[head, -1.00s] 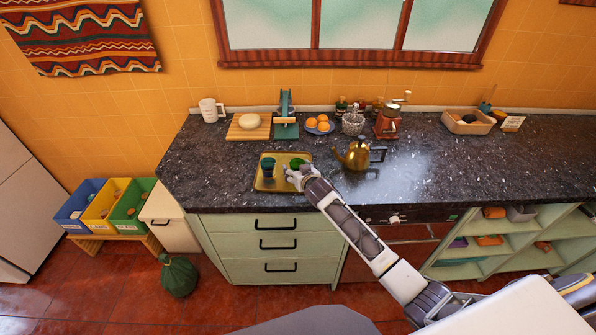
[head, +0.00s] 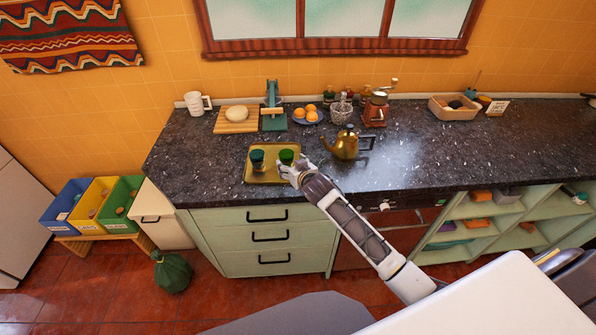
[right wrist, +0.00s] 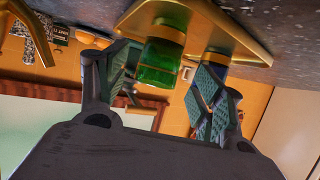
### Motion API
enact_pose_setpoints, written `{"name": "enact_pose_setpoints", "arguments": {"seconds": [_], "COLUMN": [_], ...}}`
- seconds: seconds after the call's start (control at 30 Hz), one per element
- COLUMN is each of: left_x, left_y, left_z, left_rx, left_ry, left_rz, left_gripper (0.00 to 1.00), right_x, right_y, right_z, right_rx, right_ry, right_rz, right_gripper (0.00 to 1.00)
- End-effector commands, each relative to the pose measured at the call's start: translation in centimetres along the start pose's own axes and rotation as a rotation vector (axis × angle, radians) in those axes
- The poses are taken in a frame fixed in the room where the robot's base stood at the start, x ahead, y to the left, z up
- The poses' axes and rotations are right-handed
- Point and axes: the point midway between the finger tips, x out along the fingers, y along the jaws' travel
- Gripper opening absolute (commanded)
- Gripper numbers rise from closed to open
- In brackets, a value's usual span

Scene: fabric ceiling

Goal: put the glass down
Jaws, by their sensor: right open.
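A green glass (head: 286,157) stands upright on a gold tray (head: 262,180) on the counter. A dark teal glass (head: 257,157) stands to its left on the same tray. My right gripper (head: 287,171) is at the tray's front right, just in front of the green glass. In the right wrist view, which is upside down, its open fingers (right wrist: 165,85) are spread, with the green glass (right wrist: 163,62) beyond and between them, resting on the tray (right wrist: 236,35). The teal glass is mostly hidden behind one finger there. My left gripper is not in view.
A brass kettle (head: 345,146) stands close to the right of the tray. Behind are a cutting board (head: 228,126), a green press (head: 273,112) and a plate of oranges (head: 306,117). The counter to the right of the kettle is largely clear.

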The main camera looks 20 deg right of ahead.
Motion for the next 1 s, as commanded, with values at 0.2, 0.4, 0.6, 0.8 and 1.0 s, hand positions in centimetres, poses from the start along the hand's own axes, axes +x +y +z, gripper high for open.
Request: {"name": "enact_pose_setpoints", "arguments": {"seconds": [0.2,0.4,0.6,0.8,1.0], "left_x": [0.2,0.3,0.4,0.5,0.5], "left_y": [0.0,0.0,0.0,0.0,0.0], "left_z": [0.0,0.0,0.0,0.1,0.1], "left_rx": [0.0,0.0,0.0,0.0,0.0], "left_ry": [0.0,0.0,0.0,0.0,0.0], "left_rz": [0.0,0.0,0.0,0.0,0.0], "left_gripper": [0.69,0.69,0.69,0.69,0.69], "right_x": [-2.0,-3.9,-5.3,-5.9,-6.0], "right_y": [0.0,0.0,0.0,0.0,0.0], "right_z": [0.1,0.1,0.1,0.0,0.0], "right_rx": [0.0,0.0,0.001,0.0,0.0], "right_ry": [-0.001,0.0,0.0,0.001,0.001], "right_rz": [-0.001,-0.001,-0.001,-0.001,0.0], "right_gripper": [0.68,0.68,0.68,0.68,0.68]}}
